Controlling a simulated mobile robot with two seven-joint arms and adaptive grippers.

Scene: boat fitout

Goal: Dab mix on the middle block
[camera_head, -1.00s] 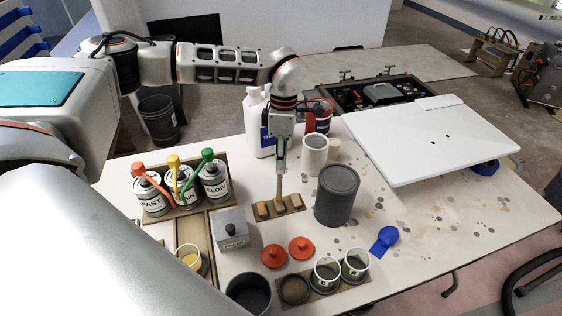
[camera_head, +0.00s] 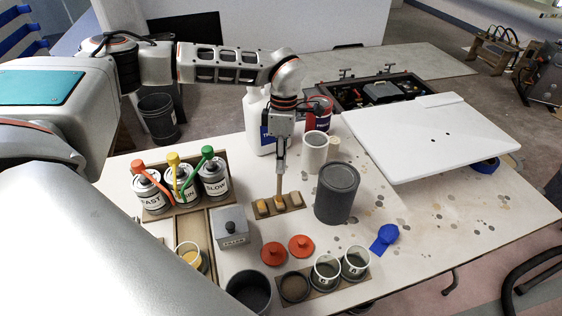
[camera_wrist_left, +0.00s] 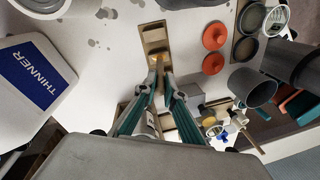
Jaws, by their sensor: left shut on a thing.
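My left gripper (camera_head: 281,165) is shut on an upright wooden stick (camera_head: 279,183). The stick's lower end is at or just above the middle block (camera_head: 280,203); I cannot tell if they touch. The middle block is one of three small tan blocks in a row on a brown wooden strip (camera_head: 302,206). In the left wrist view the stick (camera_wrist_left: 160,66) runs from between the fingertips (camera_wrist_left: 158,88) towards the strip. A cup of yellow mix (camera_head: 189,254) stands at the lower left, partly covered by my arm. My right gripper is not in view.
A dark grey can (camera_head: 337,193) stands close to the right of the strip. A grey lidded box (camera_head: 230,228) and two red lids (camera_head: 301,246) lie nearer. Three labelled cans (camera_head: 214,180) with coloured pumps stand left. A thinner jug (camera_head: 257,122) stands behind.

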